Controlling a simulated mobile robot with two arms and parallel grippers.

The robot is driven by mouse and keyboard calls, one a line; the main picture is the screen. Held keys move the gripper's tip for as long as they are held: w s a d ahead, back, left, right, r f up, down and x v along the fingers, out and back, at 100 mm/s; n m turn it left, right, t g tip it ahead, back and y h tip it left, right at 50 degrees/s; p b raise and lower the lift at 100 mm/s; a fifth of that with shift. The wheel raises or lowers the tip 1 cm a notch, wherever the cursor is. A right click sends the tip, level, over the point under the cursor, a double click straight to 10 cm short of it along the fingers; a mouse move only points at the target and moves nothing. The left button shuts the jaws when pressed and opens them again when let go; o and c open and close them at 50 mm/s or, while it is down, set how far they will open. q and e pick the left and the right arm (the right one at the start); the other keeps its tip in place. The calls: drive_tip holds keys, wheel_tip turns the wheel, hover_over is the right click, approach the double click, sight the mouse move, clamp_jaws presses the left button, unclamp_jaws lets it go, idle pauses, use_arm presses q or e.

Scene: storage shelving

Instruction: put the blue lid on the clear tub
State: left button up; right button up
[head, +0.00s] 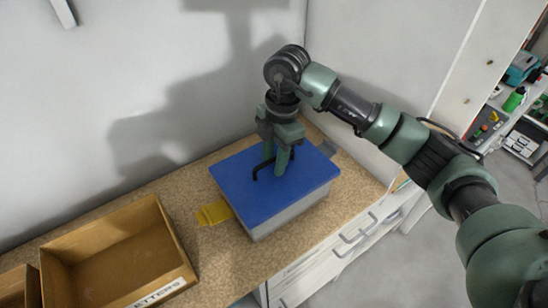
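The blue lid (235,183), a flat rectangle with a black bar handle (258,175), lies over the top of the clear tub (290,217). The tub stands on the speckled worktop near the wall corner, and only its pale front side shows below the lid. I cannot tell whether the lid is fully seated. My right gripper (276,166) points down from above, its two green fingers at the handle, one on each side. I cannot tell whether they are closed on it. My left gripper is not in view.
A yellow piece (214,213) and a grey piece (328,148) show beside the tub. An open brown box (108,222) labelled "LETTERS" stands at the left. White drawers (330,252) lie below the worktop (220,252). Shelves with tools (515,100) are at the far right.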

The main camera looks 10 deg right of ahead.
drive_tip(key=r, duration=0.2)
drive_tip(key=r+b, duration=0.1)
drive_tip(key=r, duration=0.1)
drive_tip(key=r+b, duration=0.1)
drive_tip(key=r, duration=0.1)
drive_tip(key=shift+w+d+r, duration=0.25)
drive_tip(key=shift+d+r, duration=0.05)
drive_tip(key=shift+d, duration=0.1)
drive_tip(key=shift+r, duration=0.55)
